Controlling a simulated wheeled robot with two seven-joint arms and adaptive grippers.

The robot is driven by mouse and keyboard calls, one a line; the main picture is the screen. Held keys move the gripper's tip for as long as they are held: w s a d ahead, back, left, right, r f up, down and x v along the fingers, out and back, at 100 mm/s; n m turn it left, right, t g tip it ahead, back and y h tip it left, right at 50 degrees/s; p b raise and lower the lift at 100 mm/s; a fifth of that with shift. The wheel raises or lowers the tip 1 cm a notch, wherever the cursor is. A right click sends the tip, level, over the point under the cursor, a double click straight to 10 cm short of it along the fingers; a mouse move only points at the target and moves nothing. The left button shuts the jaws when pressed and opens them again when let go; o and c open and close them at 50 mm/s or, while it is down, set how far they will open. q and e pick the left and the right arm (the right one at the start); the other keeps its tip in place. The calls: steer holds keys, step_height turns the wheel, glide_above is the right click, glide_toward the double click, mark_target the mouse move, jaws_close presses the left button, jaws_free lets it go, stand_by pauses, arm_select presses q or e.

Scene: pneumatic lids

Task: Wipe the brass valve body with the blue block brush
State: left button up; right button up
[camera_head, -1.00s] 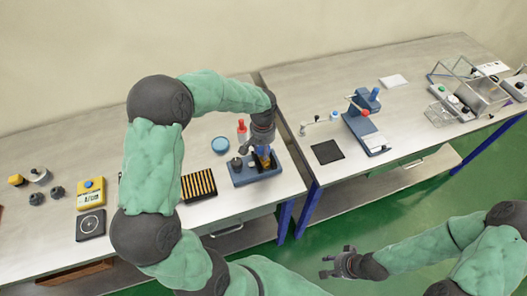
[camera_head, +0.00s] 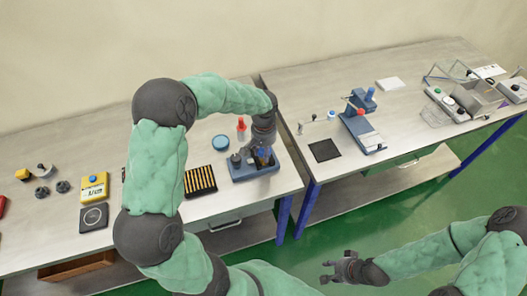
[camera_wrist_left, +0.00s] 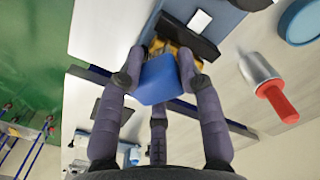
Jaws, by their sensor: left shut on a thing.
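My left gripper (camera_head: 261,149) is shut on the blue block brush (camera_wrist_left: 158,80), which sits between its fingers in the left wrist view. The brass valve body (camera_wrist_left: 181,62) shows as yellow metal just behind the brush, partly hidden by it and the fingers. The two are very close; I cannot tell if they touch. The valve body sits by a black jaw (camera_wrist_left: 184,36) on a blue fixture (camera_head: 240,174) near the left bench's right end. My right gripper (camera_head: 331,272) is open and empty, low over the floor in front of the benches.
A yellow device (camera_head: 94,188) is farther left. A blue press (camera_head: 362,120) stands on the right bench.

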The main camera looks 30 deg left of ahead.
arm_select(q)
steer(key=r, duration=0.1)
steer(key=r+p, duration=0.1)
steer(key=r, duration=0.1)
steer(key=shift+w+a+r+p, duration=0.2)
steer(key=shift+w+a+p, duration=0.1)
steer(key=shift+w+a, duration=0.1)
steer(key=shift+s+d+r+p, duration=0.1)
steer(key=shift+d+r+p, duration=0.1)
steer(key=shift+r+p, duration=0.8)
steer(key=shift+r, duration=0.95)
